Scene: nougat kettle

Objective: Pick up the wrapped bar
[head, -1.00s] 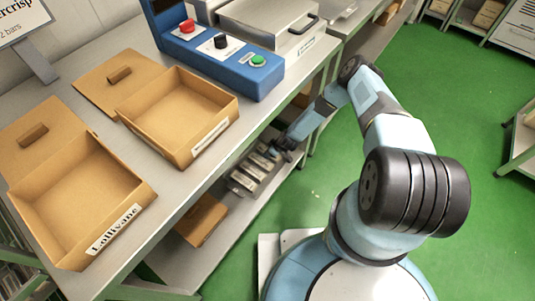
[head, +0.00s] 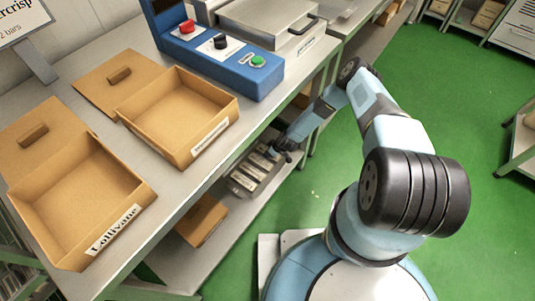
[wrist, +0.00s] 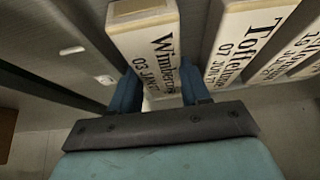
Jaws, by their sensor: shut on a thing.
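In the wrist view, my gripper (wrist: 158,84) is shut on a pale wrapped bar (wrist: 150,45) with black lettering that seems to read "Winberne" and a date. One dark blue finger lies on each side of its near end. Another labelled bar, "Toffelune" or similar (wrist: 245,40), stands close to the right, with more bars beyond it. In the head view, my gripper (head: 281,152) is low at the shelf under the table, beside a tray (head: 236,184) of several bars. Which bar it holds is too small to tell there.
Above the shelf, two open cardboard boxes (head: 205,139) (head: 140,203) stand on the table (head: 172,201), with lids beside them. A blue control box (head: 235,72) with buttons is at the back. Another small brown box (head: 203,220) sits on the lower shelf. The green floor is open at right.

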